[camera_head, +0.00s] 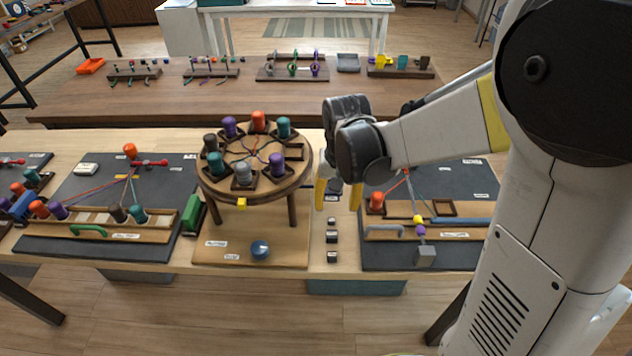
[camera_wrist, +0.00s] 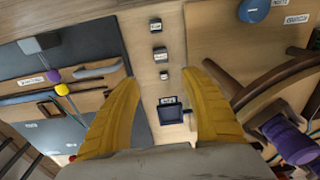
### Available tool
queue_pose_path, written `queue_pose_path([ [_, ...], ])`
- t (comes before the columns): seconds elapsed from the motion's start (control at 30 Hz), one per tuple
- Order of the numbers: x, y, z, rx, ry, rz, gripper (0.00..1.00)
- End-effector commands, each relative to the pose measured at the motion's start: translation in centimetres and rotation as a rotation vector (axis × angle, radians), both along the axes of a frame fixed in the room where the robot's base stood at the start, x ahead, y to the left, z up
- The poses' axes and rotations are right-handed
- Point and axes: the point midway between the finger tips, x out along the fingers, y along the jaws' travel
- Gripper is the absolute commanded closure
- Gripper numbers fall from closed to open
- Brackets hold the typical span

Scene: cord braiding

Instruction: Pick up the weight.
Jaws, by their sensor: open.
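Three small blocks with dark sides and pale tops, which look like weights, stand in a row on bare wood: a front one (camera_head: 332,257), a middle one (camera_head: 332,237) and a back one (camera_head: 332,221). In the wrist view they are the front block (camera_wrist: 155,26), the middle block (camera_wrist: 160,54) and the back block (camera_wrist: 164,75). A larger grey block (camera_head: 425,255) lies by a purple bead on the right station; it also shows in the wrist view (camera_wrist: 38,43). My gripper (camera_head: 338,194) is open and empty, with yellow fingers pointing down above the row's back end.
A round braiding stand (camera_head: 254,190) with several coloured bobbins rises close left of my gripper. A small dark tray (camera_wrist: 171,114) lies behind the blocks. The right station's dark mat (camera_head: 385,252) borders the strip. The wood around the blocks is clear.

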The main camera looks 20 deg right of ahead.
Motion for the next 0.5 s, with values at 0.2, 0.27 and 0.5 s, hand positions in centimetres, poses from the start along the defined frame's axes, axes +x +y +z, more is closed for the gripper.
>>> queue_pose_path([
  [0.2,0.9,-0.1,-2.0,0.002,0.065,-0.033,0.47],
  [0.27,0.9,-0.1,-2.9,0.002,0.069,-0.034,0.47],
  [0.5,0.9,0.0,-6.9,0.002,0.068,-0.034,0.47],
])
